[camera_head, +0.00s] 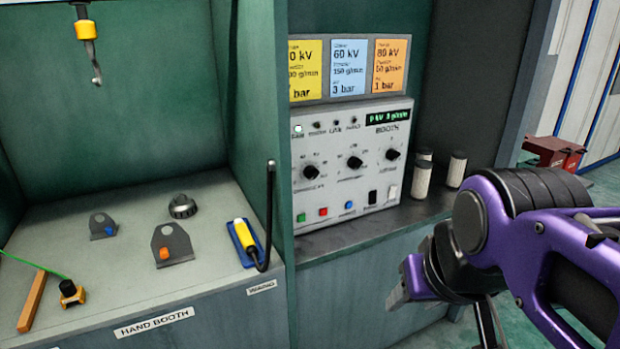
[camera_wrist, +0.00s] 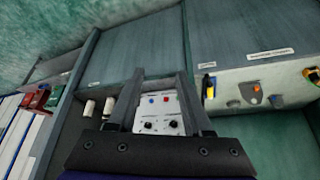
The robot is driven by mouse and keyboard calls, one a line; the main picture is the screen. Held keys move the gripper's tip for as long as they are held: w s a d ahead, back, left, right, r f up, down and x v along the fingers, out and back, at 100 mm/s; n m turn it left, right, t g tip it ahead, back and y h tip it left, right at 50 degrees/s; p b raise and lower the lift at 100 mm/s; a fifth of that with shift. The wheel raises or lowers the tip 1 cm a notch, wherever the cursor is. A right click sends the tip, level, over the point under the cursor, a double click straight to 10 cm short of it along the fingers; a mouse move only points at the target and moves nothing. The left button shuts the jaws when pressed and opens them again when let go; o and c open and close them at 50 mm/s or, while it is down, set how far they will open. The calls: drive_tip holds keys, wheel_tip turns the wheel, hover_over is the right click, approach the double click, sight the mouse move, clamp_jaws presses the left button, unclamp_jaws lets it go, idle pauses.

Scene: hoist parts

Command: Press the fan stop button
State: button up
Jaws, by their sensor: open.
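The grey control box (camera_head: 352,160) stands on the ledge right of the booth. Along its lower front are a green button (camera_head: 301,217), a red button (camera_head: 323,211) and a blue button (camera_head: 348,205); their labels are too small to read. In the wrist view the box appears upside down, with the red button (camera_wrist: 165,99) and blue button (camera_wrist: 152,100) showing between my fingers. My gripper (camera_wrist: 160,72) is open and empty. In the head view it is at the lower right, in front of the ledge and apart from the box.
Red boxes (camera_head: 553,150) are farther right.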

drive_tip(key=shift+c, duration=0.2)
clamp_jaws()
idle(1.4)
